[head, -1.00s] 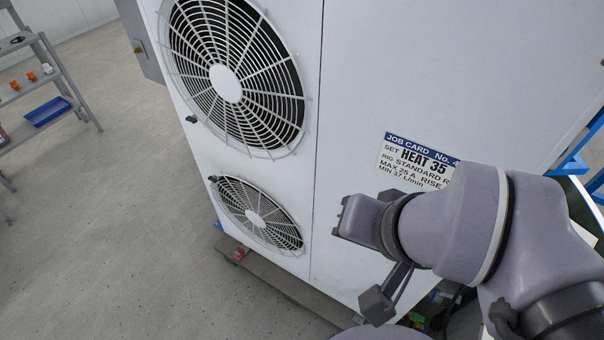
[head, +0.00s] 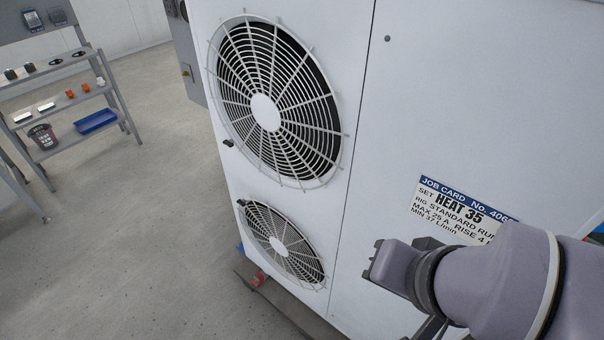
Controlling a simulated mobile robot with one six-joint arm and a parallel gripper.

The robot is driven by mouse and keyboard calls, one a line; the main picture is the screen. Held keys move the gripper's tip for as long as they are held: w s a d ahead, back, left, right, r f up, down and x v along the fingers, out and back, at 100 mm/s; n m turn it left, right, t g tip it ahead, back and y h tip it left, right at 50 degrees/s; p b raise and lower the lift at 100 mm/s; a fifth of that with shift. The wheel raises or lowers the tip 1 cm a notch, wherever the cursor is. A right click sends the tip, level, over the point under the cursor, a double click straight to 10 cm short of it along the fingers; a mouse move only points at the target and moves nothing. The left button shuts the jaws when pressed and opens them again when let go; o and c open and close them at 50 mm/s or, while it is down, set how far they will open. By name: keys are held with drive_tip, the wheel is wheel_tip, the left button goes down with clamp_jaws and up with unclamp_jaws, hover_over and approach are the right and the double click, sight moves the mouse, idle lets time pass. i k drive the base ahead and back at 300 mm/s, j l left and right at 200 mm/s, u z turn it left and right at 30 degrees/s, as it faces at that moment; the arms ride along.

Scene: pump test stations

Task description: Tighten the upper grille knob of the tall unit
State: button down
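The tall white unit (head: 400,110) fills the middle and right of the head view. Its upper round grille (head: 265,112) has a small black knob (head: 228,143) at its left rim, standing on the white panel. The lower grille (head: 283,243) has a dark knob (head: 241,203) at its upper left. My arm comes in from the lower right, in front of the panel, well apart from both knobs. Only a dark part of my gripper (head: 428,328) shows below the wrist at the bottom edge. Its fingertips are hidden or cut off, so its opening cannot be told.
A job card (head: 463,209) reading HEAT 35 is on the unit's right panel, partly behind my arm. A grey shelf rack (head: 62,98) with a blue tray (head: 95,122) and small parts stands at the left. The floor (head: 130,240) between rack and unit is clear.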

sight(229, 142)
drive_tip(key=i+j+z, duration=0.1)
drive_tip(key=j, duration=0.2)
drive_tip(key=i+j+z, duration=0.15)
drive_tip(key=j, duration=0.2)
drive_tip(key=i+j+z, duration=0.1)
drive_tip(key=j, duration=0.2)
drive_tip(key=i+j+z, duration=0.1)
drive_tip(key=j, duration=0.25)
